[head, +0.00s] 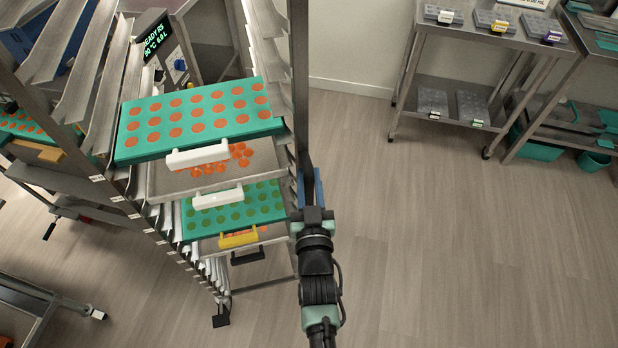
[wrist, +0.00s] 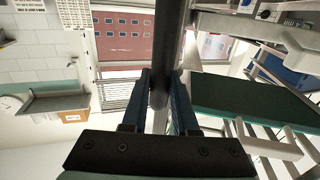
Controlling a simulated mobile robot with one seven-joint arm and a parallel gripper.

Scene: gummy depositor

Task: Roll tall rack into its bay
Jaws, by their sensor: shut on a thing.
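The tall rack (head: 112,95) is a metal frame on casters at the left of the head view, with slanted side rails. It holds teal mould trays (head: 225,133) with orange and green gummies, and metal trays between them. My gripper (head: 309,185) is at the rack's right-hand upright. In the wrist view, my gripper's blue fingers (wrist: 161,92) are shut around a dark vertical post (wrist: 168,40), which appears to be that upright. The fingertips are partly hidden in the head view. I cannot make out a marked bay.
A machine with a lit display (head: 157,42) stands behind the rack. A metal cart (head: 470,38) with several mould blocks stands at the back right, beside a shelved table (head: 565,92). Another low metal frame (head: 40,303) is at the lower left. The floor (head: 440,240) on the right is clear.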

